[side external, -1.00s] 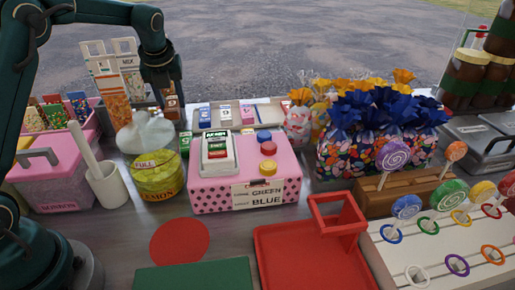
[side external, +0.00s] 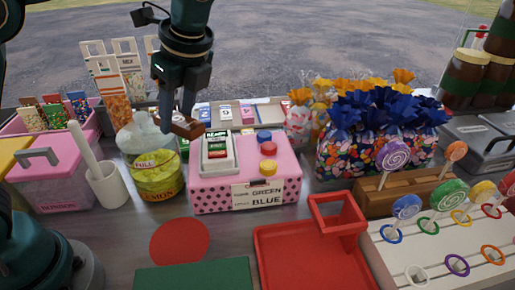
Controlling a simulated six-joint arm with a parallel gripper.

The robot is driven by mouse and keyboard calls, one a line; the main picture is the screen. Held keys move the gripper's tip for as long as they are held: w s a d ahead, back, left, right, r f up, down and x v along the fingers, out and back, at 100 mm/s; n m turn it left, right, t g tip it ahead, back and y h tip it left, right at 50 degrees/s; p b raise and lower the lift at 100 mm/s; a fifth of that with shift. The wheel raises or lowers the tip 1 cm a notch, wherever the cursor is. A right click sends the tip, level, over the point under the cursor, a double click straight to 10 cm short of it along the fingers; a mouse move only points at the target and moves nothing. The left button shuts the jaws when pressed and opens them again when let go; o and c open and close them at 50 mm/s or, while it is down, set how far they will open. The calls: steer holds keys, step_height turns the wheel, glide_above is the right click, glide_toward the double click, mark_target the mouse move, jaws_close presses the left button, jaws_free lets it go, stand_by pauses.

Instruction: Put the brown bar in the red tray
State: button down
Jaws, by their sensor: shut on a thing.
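My gripper (side external: 178,118) hangs from the upper left, above the back of the counter and left of the pink box. It is shut on the brown bar (side external: 190,129), which sits low between the fingers, tilted in the picture. My fingers hide part of the bar. The red tray (side external: 262,240) lies flat at the front middle, well apart from my gripper, and its visible floor is bare. A red open frame (side external: 340,228) stands at the tray's back right corner.
The pink dotted box (side external: 210,197) with a card reader lies between my gripper and the tray. A lemon jar (side external: 155,180) stands just left. A red disc (side external: 180,241) and green mat (side external: 195,274) lie left of the tray; a white ring board (side external: 400,262) lies right.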

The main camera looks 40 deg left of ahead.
steer(key=n, duration=0.1)
steer(key=n+g, duration=0.1)
steer(key=n, duration=0.1)
steer(key=s+n, duration=0.1)
steer(key=shift+a+n+g, duration=0.3)
steer(key=shift+a, duration=0.1)
steer(key=d+n+h, duration=0.1)
steer(key=n+h, duration=0.1)
steer(key=n, duration=0.5)
steer(key=w+d+n+h, duration=0.1)
steer(key=n+h, duration=0.2)
steer(key=n, duration=0.5)
steer(key=w+d+f+n+h, duration=0.1)
steer(key=n+h, duration=0.1)
steer(key=n, duration=0.6)
steer(key=shift+d+g+h, duration=0.2)
steer(key=shift+g+h, duration=0.1)
steer(key=shift+g, duration=0.1)
steer(key=w+d+n+t+h, duration=0.1)
steer(key=w+d+n+t, duration=0.1)
steer(key=d+n, duration=0.55)
steer(key=r, duration=0.2)
glide_above(305, 287)
steer(key=shift+n+t, duration=0.3)
steer(key=shift+n, duration=0.05)
step_height(305, 287, down, 18)
steer(key=shift+r, duration=0.2)
